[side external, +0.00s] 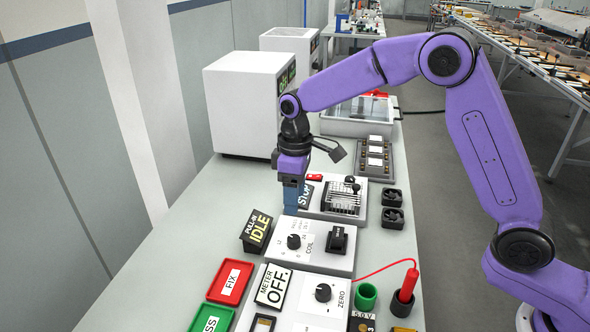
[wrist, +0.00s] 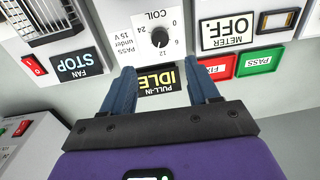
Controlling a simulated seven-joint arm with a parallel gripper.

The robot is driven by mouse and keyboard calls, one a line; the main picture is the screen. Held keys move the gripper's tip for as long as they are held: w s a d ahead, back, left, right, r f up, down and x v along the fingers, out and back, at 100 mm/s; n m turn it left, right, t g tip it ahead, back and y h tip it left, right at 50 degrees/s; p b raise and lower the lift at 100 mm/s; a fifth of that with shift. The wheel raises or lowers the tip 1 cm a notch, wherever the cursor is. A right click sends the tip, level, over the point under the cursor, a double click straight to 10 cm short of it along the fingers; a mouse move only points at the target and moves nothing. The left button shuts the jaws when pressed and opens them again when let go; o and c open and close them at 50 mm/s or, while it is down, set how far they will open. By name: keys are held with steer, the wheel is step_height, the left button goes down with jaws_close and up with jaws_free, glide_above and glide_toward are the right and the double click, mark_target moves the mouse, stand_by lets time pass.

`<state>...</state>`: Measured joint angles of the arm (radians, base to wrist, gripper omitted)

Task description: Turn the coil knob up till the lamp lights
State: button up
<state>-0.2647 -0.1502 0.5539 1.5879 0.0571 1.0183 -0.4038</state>
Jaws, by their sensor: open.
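The black coil knob (side external: 293,241) sits on a white box (side external: 312,262) marked COIL. In the wrist view the knob (wrist: 160,38) has a printed scale around it; its exact setting is too small to read. A black display (side external: 256,231) marked PULL-IN stands at the box's left and reads IDLE; it also shows in the wrist view (wrist: 160,80). No separate lamp is clear. My gripper (side external: 291,208) points down, open and empty, above and behind the knob in the side view. In the wrist view its two blue fingers stand apart, with the knob beyond their tips.
A fan box (side external: 345,212) with a STOP sign lies behind. In front is a meter box with a ZERO knob (side external: 323,292). Red FIX (side external: 231,281) and green PASS (side external: 212,319) trays sit front left. A red probe (side external: 408,284) with its cable is at right.

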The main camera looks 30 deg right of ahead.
step_height(320, 180, up, 6)
glide_above(294, 238)
steer(key=shift+w+d, duration=0.35)
stand_by(1.1)
steer(key=f+m, duration=0.1)
steer(key=f, duration=0.5)
steer(key=f+m, duration=0.2)
steer(key=f, duration=0.4)
steer(key=f+m, duration=0.1)
steer(key=f, duration=0.4)
steer(key=shift+s+a+f, duration=0.3)
steer(key=shift+f, duration=0.1)
steer(key=shift+m, duration=0.3)
steer(key=c, duration=1)
